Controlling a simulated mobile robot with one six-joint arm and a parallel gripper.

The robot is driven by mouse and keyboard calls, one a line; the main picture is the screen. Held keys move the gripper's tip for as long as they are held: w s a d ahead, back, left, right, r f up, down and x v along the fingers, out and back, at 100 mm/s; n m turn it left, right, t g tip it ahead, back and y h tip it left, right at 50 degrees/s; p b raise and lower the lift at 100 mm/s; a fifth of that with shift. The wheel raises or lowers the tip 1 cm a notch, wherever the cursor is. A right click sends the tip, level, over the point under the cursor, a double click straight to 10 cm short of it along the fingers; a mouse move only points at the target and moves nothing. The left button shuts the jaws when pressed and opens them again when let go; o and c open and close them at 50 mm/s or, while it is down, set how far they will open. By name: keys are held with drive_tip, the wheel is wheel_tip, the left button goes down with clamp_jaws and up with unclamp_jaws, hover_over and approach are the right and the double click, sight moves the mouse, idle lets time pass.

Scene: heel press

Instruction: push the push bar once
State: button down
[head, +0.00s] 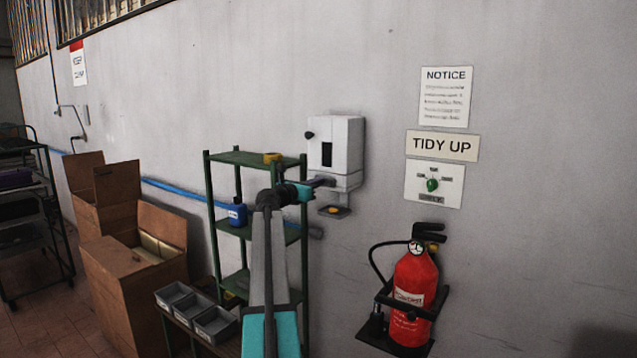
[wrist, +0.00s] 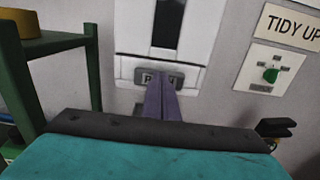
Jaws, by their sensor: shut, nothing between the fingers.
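A white dispenser (head: 345,143) with a dark upright window hangs on the wall; its lower part shows in the wrist view (wrist: 190,50). The push bar (wrist: 143,77) is a grey bar with lettering low on its front. My gripper (head: 328,182) is in front of the dispenser's lower front in the head view. In the wrist view its purple fingers (wrist: 161,78) are shut together, empty, and their tips overlap the middle of the bar, hiding part of the lettering. I cannot tell whether the tips touch the bar.
A green shelf rack (head: 255,160) with a yellow roll (head: 273,157) and a blue bottle (head: 237,213) stands left of the dispenser. A fire extinguisher (head: 414,284) is at lower right. A small tray (head: 342,213) sits below the dispenser. Wall signs (head: 442,146) are at right.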

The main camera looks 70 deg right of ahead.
drive_tip(key=b+v, duration=0.2)
drive_tip(key=v, duration=1)
drive_tip(key=shift+f+b, duration=0.25)
drive_tip(key=shift+b, duration=0.05)
drive_tip(key=shift+w+a, duration=0.1)
drive_tip(key=shift+w, duration=0.1)
